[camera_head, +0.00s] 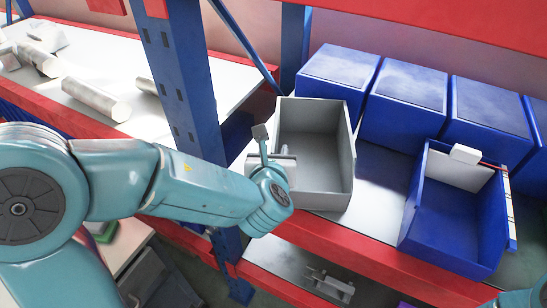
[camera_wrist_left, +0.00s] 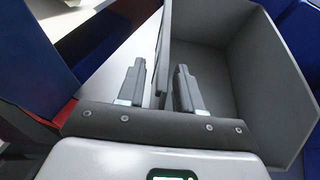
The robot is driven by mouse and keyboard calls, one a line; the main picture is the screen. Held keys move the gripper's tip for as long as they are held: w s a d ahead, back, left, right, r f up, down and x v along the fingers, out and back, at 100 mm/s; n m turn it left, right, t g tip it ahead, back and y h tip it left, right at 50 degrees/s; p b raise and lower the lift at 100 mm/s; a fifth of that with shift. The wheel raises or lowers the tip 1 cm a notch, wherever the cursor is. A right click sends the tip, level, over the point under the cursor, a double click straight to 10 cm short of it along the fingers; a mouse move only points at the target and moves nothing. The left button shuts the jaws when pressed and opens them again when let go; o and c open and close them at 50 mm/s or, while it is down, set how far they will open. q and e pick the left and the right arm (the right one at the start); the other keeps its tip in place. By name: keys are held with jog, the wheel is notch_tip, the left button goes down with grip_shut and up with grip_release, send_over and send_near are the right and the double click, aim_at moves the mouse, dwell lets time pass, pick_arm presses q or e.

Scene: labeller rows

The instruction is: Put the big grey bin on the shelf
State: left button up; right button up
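The big grey bin (camera_head: 338,175) is upright at the front of the shelf (camera_head: 362,215), left of a blue bin. Its front lower edge is at the red front beam; I cannot tell whether its base rests fully on the deck. My left gripper (camera_head: 274,147) is at the bin's left side wall. In the left wrist view, the left gripper (camera_wrist_left: 160,88) has its fingers apart, one on each side of the grey bin's wall (camera_wrist_left: 164,45). A gap shows between the wall and the left-hand finger. My right gripper is not seen.
A blue open bin (camera_head: 450,222) with a white piece in it stands to the right. Several blue bins (camera_head: 405,100) line the back. A blue upright post (camera_head: 180,75) stands just left of the gripper. Pale cylinders (camera_head: 95,98) lie on the left shelf.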

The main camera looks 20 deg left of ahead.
pick_arm(q)
jog(key=v, duration=1.2)
jog(key=shift+d, duration=0.15)
jog(key=shift+w+d, duration=0.1)
jog(key=shift+w, duration=0.15)
jog(key=shift+s, duration=0.2)
